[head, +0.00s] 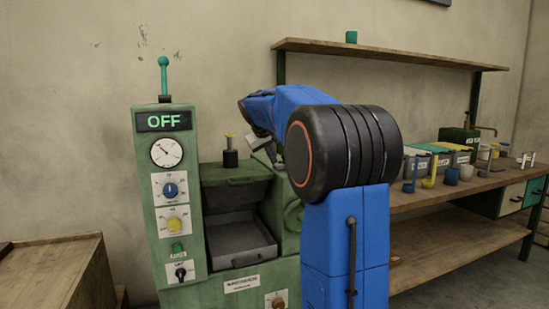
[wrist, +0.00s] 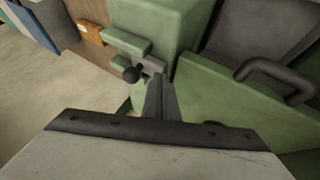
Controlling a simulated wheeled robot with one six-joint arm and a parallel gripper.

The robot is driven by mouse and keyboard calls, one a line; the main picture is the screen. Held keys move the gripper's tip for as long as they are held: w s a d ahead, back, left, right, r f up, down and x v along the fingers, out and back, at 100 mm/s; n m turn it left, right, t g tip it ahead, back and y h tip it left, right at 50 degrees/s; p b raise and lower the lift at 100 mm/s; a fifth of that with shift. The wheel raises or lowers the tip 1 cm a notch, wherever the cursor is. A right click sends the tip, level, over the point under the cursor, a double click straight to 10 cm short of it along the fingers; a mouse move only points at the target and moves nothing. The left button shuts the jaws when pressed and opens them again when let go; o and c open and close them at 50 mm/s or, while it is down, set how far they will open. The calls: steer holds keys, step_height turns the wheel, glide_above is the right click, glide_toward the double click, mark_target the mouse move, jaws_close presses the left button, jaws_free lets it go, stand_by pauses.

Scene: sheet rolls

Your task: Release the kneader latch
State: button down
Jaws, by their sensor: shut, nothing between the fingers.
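The green kneader (head: 170,200) stands left of centre in the head view, its panel reading OFF. In the wrist view, a black ball knob (wrist: 133,74) sits beside a small grey piece and green brackets (wrist: 127,42) on the machine's side; this looks like the latch. My gripper (wrist: 160,82) is shut and empty, its fingertips just right of and below the knob. Whether they touch it, I cannot tell. A dark bar handle (wrist: 275,75) on the kneader is at right. In the head view my arm hides the gripper's tip and the latch.
The kneader's open bay holds a grey tray (head: 240,236). A teal-knobbed lever (head: 163,75) stands on top of its panel. A wooden bench (head: 425,195) with bins and cups is at right, under a shelf (head: 390,53). A wooden crate (head: 60,275) stands at lower left.

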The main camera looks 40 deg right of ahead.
steer(key=shift+w+a, duration=0.1)
steer(key=shift+a, duration=0.65)
steer(key=v, duration=0.9)
steer(key=shift+a+r, duration=0.2)
steer(key=shift+r, duration=0.1)
steer(key=shift+s, duration=0.25)
steer(key=s+a+f+n+t+y, duration=0.1)
steer(key=s+a+f+y, duration=0.1)
steer(key=s+a+f, duration=0.6)
steer(key=s+a+f+n+y, duration=0.1)
steer(key=s+a+f+y, duration=0.1)
steer(key=s+a+f, duration=0.65)
steer(key=s+a+f+y, duration=0.1)
steer(key=s+a+f, duration=0.5)
steer(key=s+f, duration=0.2)
steer(key=s+a+f+n+y, duration=0.1)
steer(key=s+a+f, duration=0.6)
steer(key=s, duration=0.4)
steer(key=shift+s+f+y, duration=0.3)
steer(key=shift+f+y, duration=0.1)
steer(key=shift+f, duration=0.3)
